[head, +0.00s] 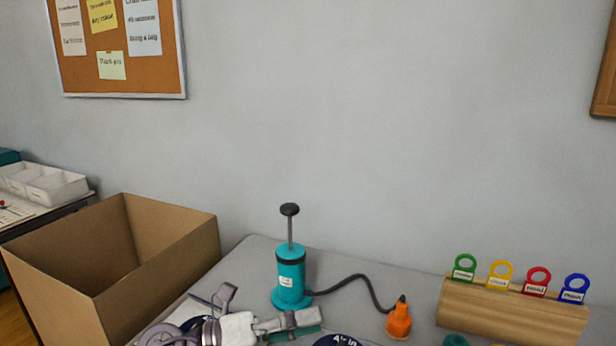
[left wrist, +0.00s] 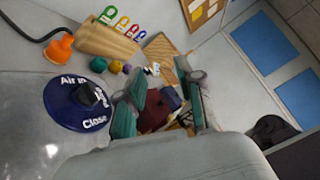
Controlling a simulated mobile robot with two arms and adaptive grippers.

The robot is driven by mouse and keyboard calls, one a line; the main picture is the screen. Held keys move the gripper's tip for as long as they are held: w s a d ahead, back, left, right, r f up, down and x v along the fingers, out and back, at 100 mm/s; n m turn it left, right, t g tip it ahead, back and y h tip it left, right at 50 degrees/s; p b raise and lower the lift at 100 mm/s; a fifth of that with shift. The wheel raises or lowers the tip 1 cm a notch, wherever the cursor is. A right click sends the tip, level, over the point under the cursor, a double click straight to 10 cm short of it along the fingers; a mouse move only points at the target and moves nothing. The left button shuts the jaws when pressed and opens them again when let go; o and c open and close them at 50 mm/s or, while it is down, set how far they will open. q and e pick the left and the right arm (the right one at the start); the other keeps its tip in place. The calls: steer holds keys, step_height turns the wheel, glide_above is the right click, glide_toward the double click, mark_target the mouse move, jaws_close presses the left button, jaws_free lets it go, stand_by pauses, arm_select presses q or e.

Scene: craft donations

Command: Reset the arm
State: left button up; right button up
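My left gripper (head: 300,323) is low in the head view, in front of the teal hand pump. Its teal fingertips show more clearly in the left wrist view (left wrist: 163,108), where they stand apart with nothing held between them. Several small dark red and navy items show beyond the gap, not touching the fingers as far as I can see. My right gripper is in neither view.
The teal pump (head: 291,280) has a black hose to an orange nozzle (head: 399,321). A dark blue disc (left wrist: 66,106) reads "Air in" and "Close". A wooden holder (head: 500,311) carries coloured ring tags. An open cardboard box (head: 50,295) stands left.

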arm_select(q)
steer(key=w+a+n+t+y, duration=0.4)
steer(key=a+n+t+y, duration=0.65)
steer(key=n+t, duration=0.9)
steer(key=s+a+f+n+g+y, duration=0.3)
steer(key=a+f+n+g+y, duration=0.15)
steer(key=f+n, duration=0.3)
steer(key=s+a+f+n+g+y, duration=0.35)
steer(key=f+n+g, duration=0.2)
steer(key=f, duration=0.25)
steer(key=s+a+f+n+g, duration=0.1)
steer(key=s+f+n+g, duration=0.1)
steer(key=s+f+g, duration=0.6)
steer(key=s+a+f+n+g, duration=0.15)
steer(key=s+f, duration=0.35)
steer(key=s, duration=0.7)
step_height(320, 180, down, 22)
steer(key=s+d+f+g+p, duration=0.1)
steer(key=g+p, duration=0.1)
steer(key=s+a+f+g+p, duration=0.1)
steer(key=s+a+f+p, duration=0.1)
steer(key=s+f, duration=1.2)
steer(key=s+a, duration=0.1)
steer(key=s, duration=0.2)
steer(key=shift+f, duration=0.4)
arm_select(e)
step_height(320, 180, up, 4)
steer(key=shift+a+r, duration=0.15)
